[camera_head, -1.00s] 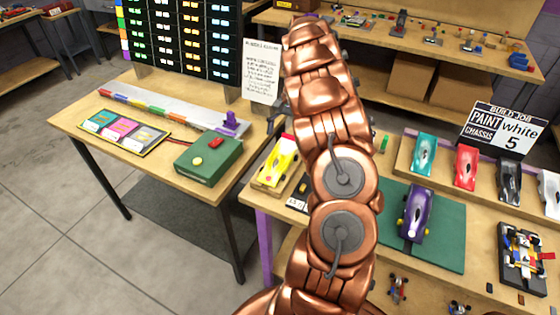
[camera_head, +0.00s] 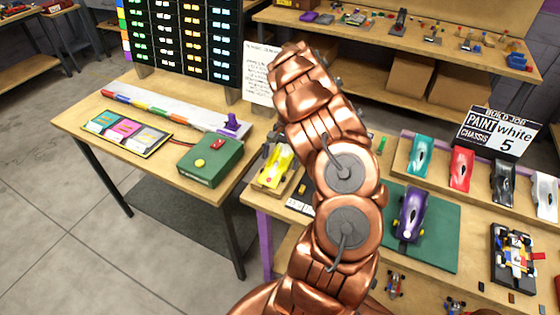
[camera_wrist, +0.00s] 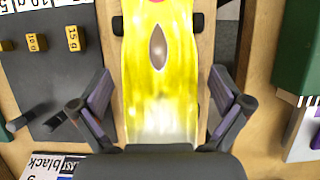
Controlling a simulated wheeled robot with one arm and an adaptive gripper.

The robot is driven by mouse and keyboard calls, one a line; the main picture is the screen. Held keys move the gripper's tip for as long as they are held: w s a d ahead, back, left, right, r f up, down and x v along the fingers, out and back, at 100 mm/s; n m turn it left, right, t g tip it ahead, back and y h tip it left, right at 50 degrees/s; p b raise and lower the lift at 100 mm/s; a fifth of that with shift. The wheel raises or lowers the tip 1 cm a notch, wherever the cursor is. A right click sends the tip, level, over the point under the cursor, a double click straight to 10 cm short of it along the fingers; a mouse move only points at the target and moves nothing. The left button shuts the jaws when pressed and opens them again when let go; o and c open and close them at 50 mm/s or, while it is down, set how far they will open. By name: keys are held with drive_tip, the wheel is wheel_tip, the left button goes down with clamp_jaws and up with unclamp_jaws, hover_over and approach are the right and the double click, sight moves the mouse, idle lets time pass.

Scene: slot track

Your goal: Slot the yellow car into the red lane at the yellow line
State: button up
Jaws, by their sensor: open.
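The yellow car (camera_head: 275,165) sits on a wooden stand at the left end of the right-hand bench in the head view. In the wrist view the yellow car (camera_wrist: 158,65) fills the middle, with a dark oval cockpit and black wheels at its sides. My gripper (camera_wrist: 163,100) is open, one finger on each side of the car, with gaps between fingers and body. In the head view my arm hides the gripper's fingertips. The track (camera_head: 180,112), with coloured segments along its left part, lies on the left table. The red lane and yellow line are not clearly distinguishable.
A green box (camera_head: 209,163) with red and yellow buttons and a coloured card (camera_head: 126,132) are on the left table. A purple car (camera_head: 409,215) rests on a green mat (camera_head: 440,249). Weights (camera_wrist: 73,38) lie beside the yellow car in the wrist view.

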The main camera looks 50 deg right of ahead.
drive_tip(key=shift+f, duration=0.15)
drive_tip(key=shift+c, duration=0.3)
drive_tip(key=c, duration=1.3)
